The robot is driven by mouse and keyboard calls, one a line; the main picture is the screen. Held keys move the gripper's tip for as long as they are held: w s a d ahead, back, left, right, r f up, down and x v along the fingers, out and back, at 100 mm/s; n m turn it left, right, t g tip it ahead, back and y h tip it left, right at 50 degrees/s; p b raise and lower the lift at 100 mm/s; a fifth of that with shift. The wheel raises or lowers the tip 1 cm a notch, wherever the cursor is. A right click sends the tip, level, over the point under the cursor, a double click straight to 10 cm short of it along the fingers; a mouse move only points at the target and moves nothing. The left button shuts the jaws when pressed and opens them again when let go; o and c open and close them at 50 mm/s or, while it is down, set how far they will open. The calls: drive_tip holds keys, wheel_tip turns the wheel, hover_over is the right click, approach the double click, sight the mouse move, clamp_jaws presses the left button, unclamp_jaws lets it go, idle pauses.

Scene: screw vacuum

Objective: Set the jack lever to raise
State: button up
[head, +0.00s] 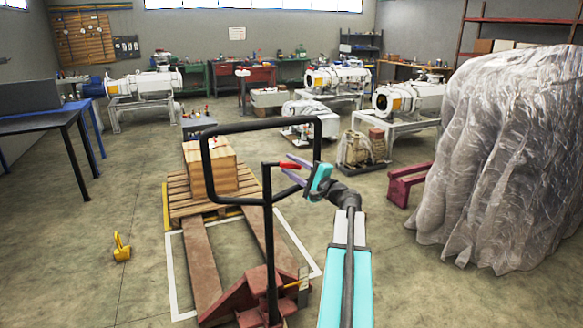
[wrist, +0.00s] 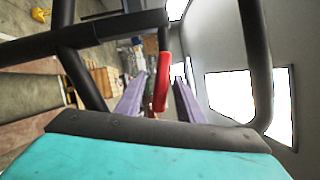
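The pallet jack stands front and centre in the head view, with a red base (head: 234,300) and an upright black handle (head: 267,235) ending in a loop. My gripper (head: 289,165) is at the lever, coming from the right.
The black handle loop (head: 208,160) closely surrounds the gripper area. A wooden crate (head: 225,172) sits on a pallet (head: 182,207) beyond the jack. A plastic-wrapped bulk (head: 500,150) stands at the right. A small yellow object (head: 122,248) lies on the left floor, otherwise clear there.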

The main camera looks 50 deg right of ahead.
drive_tip(key=s+f+b, duration=0.1)
drive_tip(key=s+b, duration=0.1)
drive_tip(key=s, duration=1.1)
drive_tip(key=shift+s+f, duration=0.25)
drive_tip(key=shift+f, duration=0.1)
drive_tip(key=shift+a, duration=0.1)
drive_tip(key=w+a+f+n+g+y, duration=0.2)
drive_tip(key=w+a+f+g, duration=0.15)
drive_tip(key=a+f, duration=0.65)
drive_tip(key=w+a+f+n+g+y, duration=0.2)
drive_tip(key=w+a+f+g, duration=0.15)
drive_tip(key=a+f, duration=0.65)
drive_tip(key=w+a+f+n+g+y, duration=0.2)
drive_tip(key=w+a+f, duration=0.4)
drive_tip(key=f, duration=0.6)
drive_tip(key=s+a+f+n+g, duration=0.45)
drive_tip(key=s+a+f, duration=0.35)
drive_tip(key=a+f, duration=0.4)
drive_tip(key=s+a+f+n+g, duration=0.4)
drive_tip(key=s+a+f+g, duration=0.3)
drive_tip(key=a+f, duration=0.5)
drive_tip(key=s+a+f+n+g+h, duration=0.1)
drive_tip(key=s+f+n+g+h, duration=0.1)
drive_tip(key=s+f, duration=0.3)
drive_tip(key=s+a+f+n+g+h, duration=0.2)
drive_tip(key=s+f+n+h, duration=0.1)
drive_tip(key=s, duration=1)
drive_tip(key=shift+s+a+f+n+h, duration=0.2)
drive_tip(key=shift+s+f+n+h, duration=0.1)
drive_tip(key=shift+f+n, duration=0.65)
